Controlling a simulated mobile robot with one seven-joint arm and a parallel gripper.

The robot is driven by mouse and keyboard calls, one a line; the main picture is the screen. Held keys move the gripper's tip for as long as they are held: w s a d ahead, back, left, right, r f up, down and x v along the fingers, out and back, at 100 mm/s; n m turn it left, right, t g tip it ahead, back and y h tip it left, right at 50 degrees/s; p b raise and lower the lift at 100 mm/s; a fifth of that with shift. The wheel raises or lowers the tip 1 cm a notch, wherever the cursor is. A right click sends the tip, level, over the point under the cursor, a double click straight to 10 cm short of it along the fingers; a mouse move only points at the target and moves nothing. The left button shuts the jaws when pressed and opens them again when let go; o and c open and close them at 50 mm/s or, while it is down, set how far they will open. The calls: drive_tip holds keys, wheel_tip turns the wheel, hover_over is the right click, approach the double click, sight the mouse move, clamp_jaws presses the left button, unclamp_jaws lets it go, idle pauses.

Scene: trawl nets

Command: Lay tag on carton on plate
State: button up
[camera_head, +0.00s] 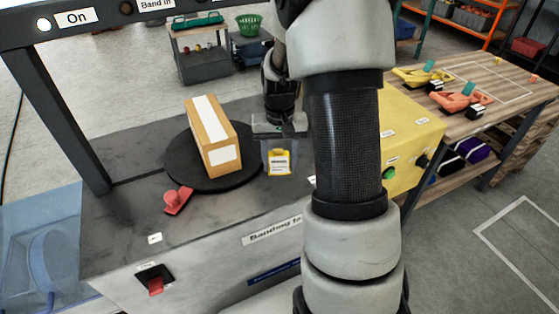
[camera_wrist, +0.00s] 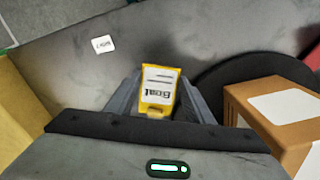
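The tag (camera_head: 279,162) is a small yellow piece with a white printed label; it also shows in the wrist view (camera_wrist: 158,88), between the two fingers. My gripper (camera_head: 279,145) is shut on the tag and holds it at the right edge of the plate, seemingly above the grey bench top. The carton (camera_head: 208,122) is a long brown box with a white strip and a white label patch. It lies on the round black plate (camera_head: 238,178) to the left of my gripper. In the wrist view the carton (camera_wrist: 250,100) is at the right, apart from the tag.
A red clamp-like piece (camera_head: 178,200) sits at the plate's front left. A yellow box with a green button (camera_head: 415,150) stands to the right, partly behind my arm. A dark frame post (camera_head: 65,120) rises at the left. The bench front has a red switch (camera_head: 155,285).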

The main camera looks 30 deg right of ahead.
drive_tip(key=shift+o, duration=0.7)
